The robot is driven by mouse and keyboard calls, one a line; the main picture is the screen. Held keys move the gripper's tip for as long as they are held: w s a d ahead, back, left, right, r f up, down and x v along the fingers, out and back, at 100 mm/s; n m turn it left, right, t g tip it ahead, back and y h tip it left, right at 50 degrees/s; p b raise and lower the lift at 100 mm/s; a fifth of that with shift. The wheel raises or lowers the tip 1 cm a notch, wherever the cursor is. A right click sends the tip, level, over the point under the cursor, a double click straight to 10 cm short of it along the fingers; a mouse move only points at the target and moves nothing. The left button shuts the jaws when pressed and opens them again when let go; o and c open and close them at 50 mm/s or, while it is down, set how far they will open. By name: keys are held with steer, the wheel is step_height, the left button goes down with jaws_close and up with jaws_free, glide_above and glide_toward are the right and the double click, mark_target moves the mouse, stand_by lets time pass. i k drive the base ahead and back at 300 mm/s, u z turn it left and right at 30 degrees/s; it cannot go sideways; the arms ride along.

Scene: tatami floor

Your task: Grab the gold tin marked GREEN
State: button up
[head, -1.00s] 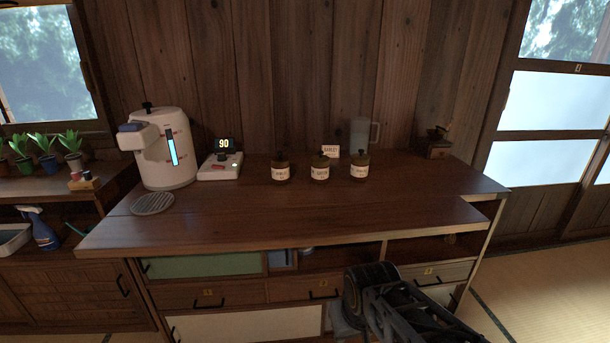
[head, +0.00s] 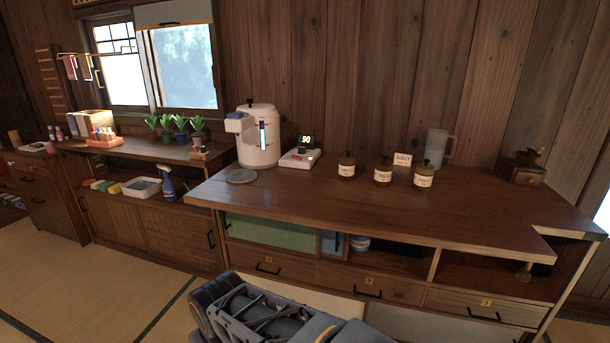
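The label print is too small to read surely, so I cannot tell which is marked GREEN. My arm shows at the bottom of the head view, low in front of the drawers and well apart from the tins. My gripper's fingers cannot be made out.
Potted plants (head: 178,127) are further left. The counter front is clear; tatami (head: 110,285) lies open at lower left.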

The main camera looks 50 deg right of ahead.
mark_target(383, 175)
steer(key=u, duration=1.45)
steer(key=k, duration=1.6)
steer(key=z, duration=1.4)
